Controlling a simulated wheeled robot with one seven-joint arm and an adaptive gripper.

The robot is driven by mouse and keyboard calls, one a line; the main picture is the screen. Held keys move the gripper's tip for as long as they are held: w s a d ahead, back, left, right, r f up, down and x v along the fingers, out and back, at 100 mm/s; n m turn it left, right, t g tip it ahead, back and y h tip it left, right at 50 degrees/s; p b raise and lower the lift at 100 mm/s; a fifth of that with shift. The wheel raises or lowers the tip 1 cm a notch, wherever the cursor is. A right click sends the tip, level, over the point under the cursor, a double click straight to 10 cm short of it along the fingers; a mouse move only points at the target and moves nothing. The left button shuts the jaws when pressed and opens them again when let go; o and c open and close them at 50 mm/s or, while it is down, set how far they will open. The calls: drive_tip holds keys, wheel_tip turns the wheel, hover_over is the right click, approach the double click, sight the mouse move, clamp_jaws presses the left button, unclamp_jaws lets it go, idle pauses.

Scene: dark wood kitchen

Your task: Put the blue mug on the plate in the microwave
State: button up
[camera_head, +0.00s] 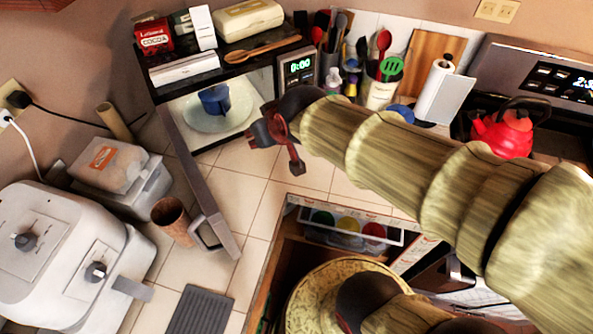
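The blue mug (214,99) is inside the microwave and appears to rest on the pale round plate (190,117). The microwave (263,82) stands at the back of the counter with its door (197,180) swung wide open toward the front. My gripper (273,152) is outside the opening, to the right of the mug and apart from it. Its fingers are spread, with nothing seen between them. The microwave's right front edge is close behind my gripper.
Boxes and a wooden spoon (262,48) lie on the microwave. A utensil holder (379,93), paper towel roll (434,88) and red kettle (502,132) stand at right. A brown cup (172,220) stands left of the door. The tiled counter before the microwave is clear.

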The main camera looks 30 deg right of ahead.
drive_tip(key=s+r+g, duration=0.1)
drive_tip(key=s+g, duration=0.1)
drive_tip(key=s, duration=1.2)
drive_tip(key=shift+s+d+r, duration=0.3)
drive_tip(key=shift+d+r, duration=0.05)
drive_tip(key=shift+d, duration=0.05)
